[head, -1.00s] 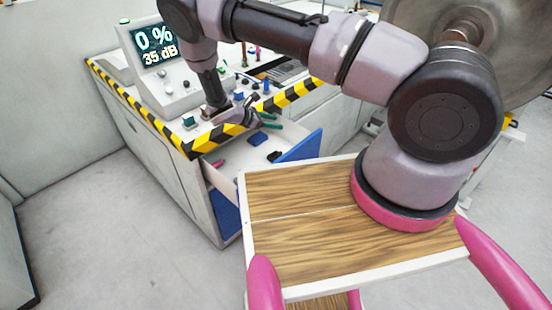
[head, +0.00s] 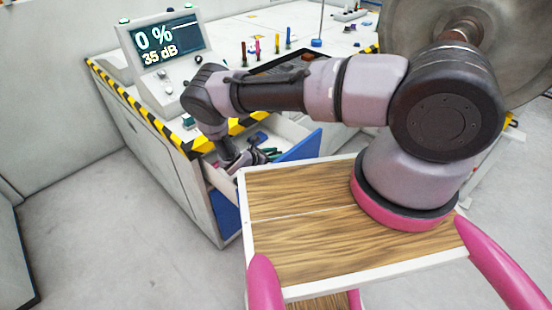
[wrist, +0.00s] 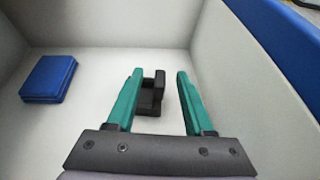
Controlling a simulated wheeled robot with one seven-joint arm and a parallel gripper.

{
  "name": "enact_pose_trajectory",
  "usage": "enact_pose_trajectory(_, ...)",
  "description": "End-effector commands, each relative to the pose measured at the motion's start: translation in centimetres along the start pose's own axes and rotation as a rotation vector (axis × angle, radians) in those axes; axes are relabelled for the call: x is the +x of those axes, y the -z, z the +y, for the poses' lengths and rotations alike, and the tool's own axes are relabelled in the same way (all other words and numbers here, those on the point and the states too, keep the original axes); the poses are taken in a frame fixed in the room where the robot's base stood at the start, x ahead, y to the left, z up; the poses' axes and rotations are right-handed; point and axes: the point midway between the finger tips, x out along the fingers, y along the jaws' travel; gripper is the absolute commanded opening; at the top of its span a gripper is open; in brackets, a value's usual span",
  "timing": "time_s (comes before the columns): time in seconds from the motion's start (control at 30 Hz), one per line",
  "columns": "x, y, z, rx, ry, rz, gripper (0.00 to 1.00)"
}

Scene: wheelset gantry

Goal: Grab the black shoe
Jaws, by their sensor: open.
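The black shoe (wrist: 152,95) is a small dark block-like piece on the white floor of an open drawer, seen in the wrist view.
A blue box (wrist: 48,79) lies in the drawer left of the shoe. Above is the bench with striped edges and a display (head: 160,45) reading 0 % and 35 dB.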

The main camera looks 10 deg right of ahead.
Motion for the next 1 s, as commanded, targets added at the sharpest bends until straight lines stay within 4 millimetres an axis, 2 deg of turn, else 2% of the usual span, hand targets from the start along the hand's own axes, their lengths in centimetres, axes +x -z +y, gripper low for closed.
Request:
enact_pose_trajectory(0.17, 1.6, 0.0, -0.1, 0.001, 0.002, -0.001, 0.53)
enact_pose_trajectory(0.43, 5.8, 0.0, -0.1, 0.002, 0.002, 0.000, 0.53)
enact_pose_trajectory(0.67, 6.2, 0.0, 0.0, 0.001, 0.000, 0.000, 0.53)
enact_pose_trajectory(0.7, 6.2, 0.0, 0.0, 0.001, 0.000, 0.000, 0.49)
enact_pose_trajectory(0.83, 6.2, 0.0, 0.0, 0.001, 0.000, 0.000, 0.00)
enact_pose_trajectory(1.0, 6.1, -0.1, 0.0, 0.001, 0.000, 0.000, 0.00)
